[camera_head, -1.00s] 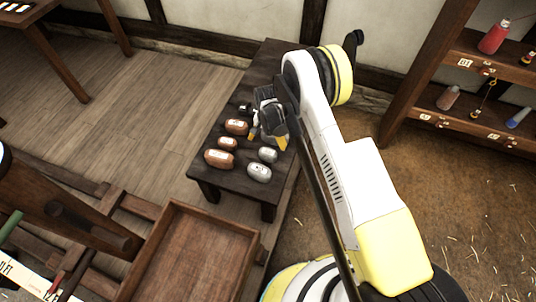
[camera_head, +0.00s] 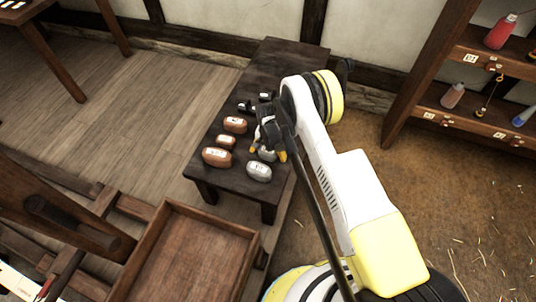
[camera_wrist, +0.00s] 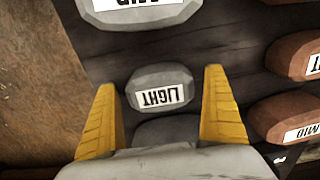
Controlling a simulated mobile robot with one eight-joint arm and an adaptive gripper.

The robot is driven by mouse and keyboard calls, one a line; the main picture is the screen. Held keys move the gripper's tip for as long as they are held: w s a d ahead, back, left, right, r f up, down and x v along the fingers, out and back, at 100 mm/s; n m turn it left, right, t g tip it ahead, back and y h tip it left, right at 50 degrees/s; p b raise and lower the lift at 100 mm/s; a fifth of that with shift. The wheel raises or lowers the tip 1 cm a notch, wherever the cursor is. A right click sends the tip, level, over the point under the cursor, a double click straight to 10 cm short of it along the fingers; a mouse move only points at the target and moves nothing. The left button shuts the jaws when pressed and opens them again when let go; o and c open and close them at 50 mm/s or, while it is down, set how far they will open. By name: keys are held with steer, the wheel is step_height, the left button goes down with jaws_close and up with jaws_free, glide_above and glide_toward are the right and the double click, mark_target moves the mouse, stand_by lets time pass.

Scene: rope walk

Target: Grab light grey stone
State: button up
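The light grey stone (camera_wrist: 160,76) is a small faceted grey block with a white label reading LIGHT, upside down in the wrist view. It lies on the dark bench, and in the head view it (camera_head: 267,156) is partly hidden by my gripper. My gripper (camera_wrist: 160,84) is open, with its yellow fingers on either side of the stone in the wrist view. No finger is seen pressing on it. In the head view my gripper (camera_head: 268,152) is over the stone at the bench's right side.
A larger grey stone (camera_head: 258,172) lies close by, nearer the bench's front end. Several brown stones (camera_head: 217,157) lie to the left and small black pieces (camera_head: 244,106) farther back. The dark bench (camera_head: 235,187) stands behind an open wooden tray (camera_head: 190,203). A shelf (camera_head: 445,108) stands at right.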

steer(key=c, duration=1.4)
steer(key=shift+r, duration=0.15)
